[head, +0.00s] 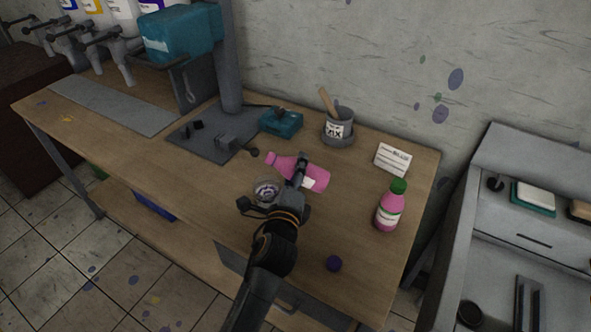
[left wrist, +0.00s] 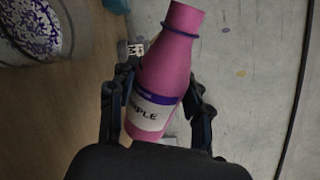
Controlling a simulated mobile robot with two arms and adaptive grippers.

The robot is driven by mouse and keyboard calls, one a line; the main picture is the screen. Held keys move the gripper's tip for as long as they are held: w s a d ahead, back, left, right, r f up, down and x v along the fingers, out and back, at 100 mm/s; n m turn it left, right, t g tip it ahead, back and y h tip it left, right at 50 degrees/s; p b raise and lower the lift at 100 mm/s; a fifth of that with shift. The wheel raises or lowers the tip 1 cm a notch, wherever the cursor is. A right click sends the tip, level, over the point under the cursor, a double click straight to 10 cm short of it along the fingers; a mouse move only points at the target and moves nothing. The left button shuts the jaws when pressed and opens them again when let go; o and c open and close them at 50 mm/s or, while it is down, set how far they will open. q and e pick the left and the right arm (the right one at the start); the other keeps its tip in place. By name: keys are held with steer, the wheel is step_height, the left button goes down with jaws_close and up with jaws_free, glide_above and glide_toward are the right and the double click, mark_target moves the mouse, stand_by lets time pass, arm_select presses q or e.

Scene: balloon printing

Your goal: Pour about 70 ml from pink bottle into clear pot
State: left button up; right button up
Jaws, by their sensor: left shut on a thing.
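My left gripper (head: 302,172) is shut around the body of a pink bottle (head: 284,168) and holds it tilted close to level, its open neck toward the left. The left wrist view shows the same pink bottle (left wrist: 168,68) between the fingers, uncapped, with a white label partly reading "PLE" and a purple band. The clear pot (head: 266,190) stands on the table just below the bottle's neck in the head view, with a purple-and-white speckled look inside. The pot also shows at the upper left of the left wrist view (left wrist: 30,30). No stream of liquid is visible. My right gripper is out of view.
A second pink bottle with a green cap (head: 388,210) stands at the right of the wooden table (head: 180,160). A purple cap (head: 334,263) lies near the front. A grey cup with a stick (head: 338,125), a white card (head: 393,159) and a teal block (head: 281,122) stand behind.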

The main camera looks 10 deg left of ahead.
arm_select(q)
steer(key=shift+f+n+b, duration=0.25)
steer(key=shift+n+b, duration=0.05)
steer(key=shift+n, duration=0.2)
stand_by(0.3)
steer(key=shift+d+f+n, duration=0.1)
steer(key=shift+f+n, duration=0.05)
steer(key=shift+n, duration=0.15)
steer(key=shift+f, duration=0.1)
steer(key=shift+f+n+b, duration=0.15)
steer(key=shift+n+b, duration=0.2)
steer(key=shift+n, duration=0.05)
stand_by(0.3)
steer(key=shift+f+n, duration=0.25)
steer(key=shift+n, duration=0.05)
steer(key=shift+b, duration=0.3)
steer(key=shift+f+n, duration=0.2)
steer(key=shift+n, duration=0.3)
